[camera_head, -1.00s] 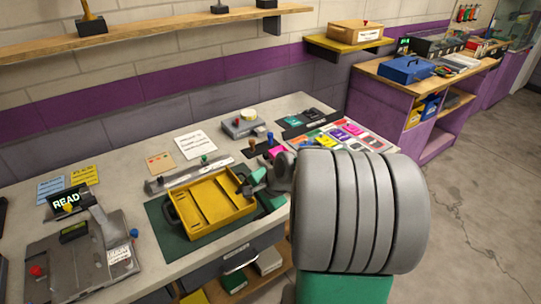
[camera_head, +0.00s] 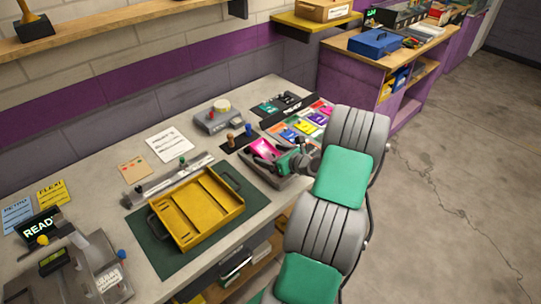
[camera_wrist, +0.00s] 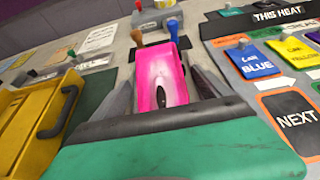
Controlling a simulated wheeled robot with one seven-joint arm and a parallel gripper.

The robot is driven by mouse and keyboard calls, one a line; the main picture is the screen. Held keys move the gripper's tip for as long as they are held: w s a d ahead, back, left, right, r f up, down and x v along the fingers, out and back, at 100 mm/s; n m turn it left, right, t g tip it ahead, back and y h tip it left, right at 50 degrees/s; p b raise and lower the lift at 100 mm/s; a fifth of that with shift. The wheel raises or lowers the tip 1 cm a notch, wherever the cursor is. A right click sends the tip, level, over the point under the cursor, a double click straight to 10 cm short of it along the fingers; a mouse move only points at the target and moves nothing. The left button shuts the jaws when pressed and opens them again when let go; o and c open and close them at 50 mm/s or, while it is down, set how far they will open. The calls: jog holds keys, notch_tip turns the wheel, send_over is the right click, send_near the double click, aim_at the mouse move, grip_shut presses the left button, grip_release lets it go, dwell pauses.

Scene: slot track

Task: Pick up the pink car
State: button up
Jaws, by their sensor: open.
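The pink car (camera_head: 264,149) sits on the workbench, right of the yellow tray. In the wrist view the pink car (camera_wrist: 160,79) is upright in the picture, with a dark oval mark on its top. My gripper (camera_head: 277,165) is open at the car. In the wrist view my gripper (camera_wrist: 165,85) has one grey finger on each side of the car, with a narrow gap visible on the right. Whether the left finger touches the car, and how the lower part of the car sits, I cannot tell.
The yellow tray (camera_head: 238,208) with dark handles lies on a green mat (camera_head: 150,239) to the left. Blue and brown pegs (camera_head: 249,129) stand just behind the car. Coloured cards (camera_head: 308,128) lie to the right. A grey device (camera_head: 219,118) stands at the back.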

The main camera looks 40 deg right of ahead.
jog(key=shift+w+f, duration=0.15)
jog(key=shift+w, duration=0.1)
jog(key=shift+s, duration=0.1)
jog(key=c, duration=1.6)
